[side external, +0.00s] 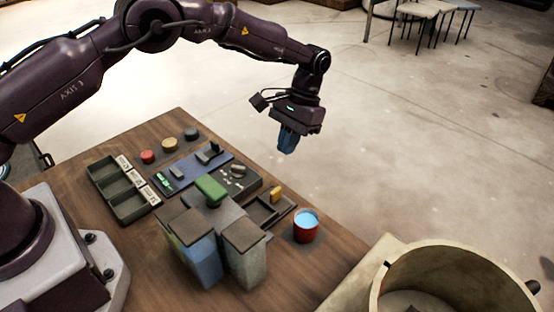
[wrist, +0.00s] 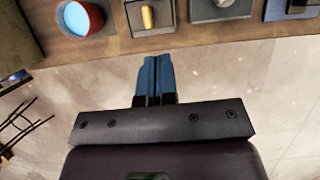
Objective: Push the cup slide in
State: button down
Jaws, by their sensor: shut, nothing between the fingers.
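A red cup (side external: 305,236) with light blue liquid stands upright at the right side of the wooden table, and it also shows in the wrist view (wrist: 101,14). Beside it is a shallow dark tray (side external: 262,222) with a small yellow piece (side external: 277,193); the yellow piece also shows in the wrist view (wrist: 149,17). I cannot tell for certain which part is the cup slide. My gripper (side external: 287,150) has blue fingers, shut and empty. It hangs above and beyond the table's far edge, apart from cup and tray. Its fingertips show in the wrist view (wrist: 156,60).
Two lidded grey and blue containers (side external: 243,262) and a green block (side external: 211,190) stand mid-table. A large round vat (side external: 440,262) stands at lower right.

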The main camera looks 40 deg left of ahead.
aim_at(262, 197)
jog(key=f, duration=0.3)
jog(key=s+f, duration=0.1)
jog(key=f, duration=0.1)
jog(key=a+f, duration=0.1)
jog(key=f, duration=0.2)
jog(key=shift+s+f, duration=0.15)
jog(key=shift+f, duration=0.15)
jog(key=shift+s+f, duration=0.2)
jog(key=shift+s, duration=1.85)
